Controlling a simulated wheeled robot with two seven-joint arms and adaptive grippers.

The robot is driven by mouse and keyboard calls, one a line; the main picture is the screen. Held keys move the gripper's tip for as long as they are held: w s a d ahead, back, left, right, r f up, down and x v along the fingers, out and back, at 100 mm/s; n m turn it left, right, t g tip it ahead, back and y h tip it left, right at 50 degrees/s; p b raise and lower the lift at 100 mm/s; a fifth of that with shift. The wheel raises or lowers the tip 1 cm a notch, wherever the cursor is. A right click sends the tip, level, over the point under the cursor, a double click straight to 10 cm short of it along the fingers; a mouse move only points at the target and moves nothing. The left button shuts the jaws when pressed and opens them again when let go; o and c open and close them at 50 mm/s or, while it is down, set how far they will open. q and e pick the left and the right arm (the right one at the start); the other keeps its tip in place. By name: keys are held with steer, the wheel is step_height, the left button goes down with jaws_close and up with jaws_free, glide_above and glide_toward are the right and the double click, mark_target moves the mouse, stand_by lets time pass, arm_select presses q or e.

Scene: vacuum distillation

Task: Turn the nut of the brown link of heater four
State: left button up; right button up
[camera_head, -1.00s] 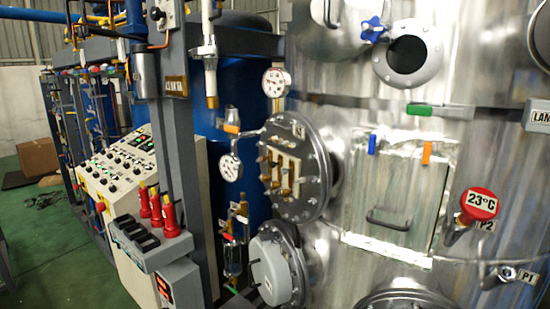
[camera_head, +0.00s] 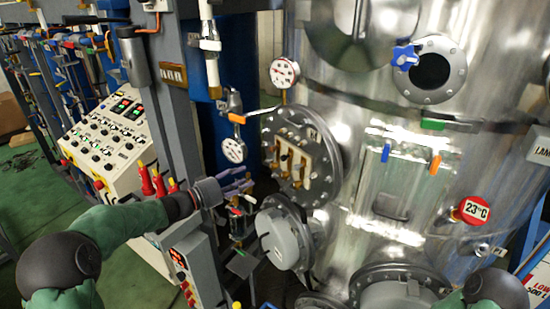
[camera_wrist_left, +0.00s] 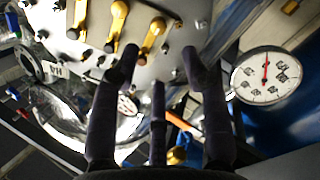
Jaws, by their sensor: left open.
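The round metal heater flange (camera_head: 329,150) is on the side of the steel vessel. Its pale terminal plate (camera_head: 305,162) carries several brass-brown links (camera_head: 284,179) with nuts. Which link is the named one I cannot tell. In the left wrist view the brass-brown links (camera_wrist_left: 118,26) hang from the plate at the top, beyond my fingers. My left gripper (camera_head: 243,181) is open and empty, left of the flange and apart from it. Its dark fingers (camera_wrist_left: 160,62) also show in the left wrist view. My right gripper is out of view; only part of my right arm shows at bottom right.
A dial gauge (camera_head: 285,72) and a lower gauge (camera_head: 233,150) stand close to the flange. A grey round cover (camera_head: 280,240) sits below it. A control panel (camera_head: 103,135) and red-handled parts (camera_head: 147,182) are to the left. An orange-handled valve (camera_head: 237,118) lies above my gripper.

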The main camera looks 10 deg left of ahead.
mark_target(271, 167)
arm_select(q)
steer(key=p+x, duration=0.2)
steer(key=x, duration=0.7)
steer(key=shift+w+d+r+p, duration=0.1)
steer(key=shift+w+d+p, duration=0.05)
steer(key=shift+d+p, duration=0.15)
steer(key=shift+w+d, duration=0.3)
steer(key=shift+w, duration=0.25)
steer(key=shift+c, duration=0.3)
jaws_close()
